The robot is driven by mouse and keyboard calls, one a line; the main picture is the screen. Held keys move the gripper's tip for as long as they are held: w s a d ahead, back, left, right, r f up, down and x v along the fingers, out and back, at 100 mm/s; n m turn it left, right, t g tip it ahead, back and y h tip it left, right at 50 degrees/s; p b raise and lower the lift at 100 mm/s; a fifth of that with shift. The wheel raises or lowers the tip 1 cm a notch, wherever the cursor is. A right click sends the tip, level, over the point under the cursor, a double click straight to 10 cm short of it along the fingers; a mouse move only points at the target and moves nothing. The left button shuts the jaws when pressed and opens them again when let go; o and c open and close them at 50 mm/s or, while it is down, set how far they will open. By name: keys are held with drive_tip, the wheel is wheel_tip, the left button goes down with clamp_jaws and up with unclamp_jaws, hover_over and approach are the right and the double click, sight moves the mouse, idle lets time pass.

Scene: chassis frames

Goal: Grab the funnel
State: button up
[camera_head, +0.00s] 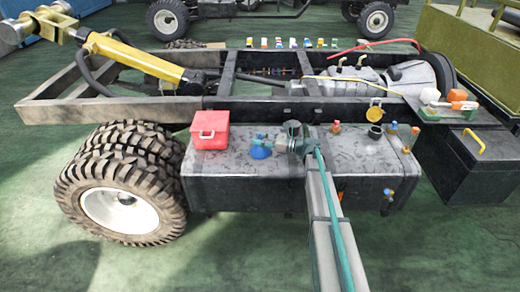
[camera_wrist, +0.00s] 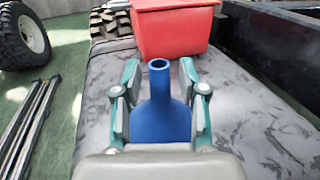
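The blue funnel (camera_head: 261,150) stands on the grey tank's (camera_head: 230,170) flat top, narrow spout up. My gripper is open, with a gap between the left finger and the funnel. Whether the right finger touches the funnel's wide lower part cannot be told. The funnel's base is hidden behind the gripper's own body. In the head view, my gripper (camera_head: 277,144) is just right of the funnel at low height.
A red box (camera_head: 210,130) sits on the tank just beyond the funnel; it also shows in the wrist view (camera_wrist: 172,28). A black filler neck (camera_head: 375,131) and small bottles (camera_head: 393,128) stand right of my arm. The chassis rail (camera_head: 250,104) runs behind.

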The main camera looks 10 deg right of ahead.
clamp_jaws()
drive_tip(key=shift+r, duration=0.1)
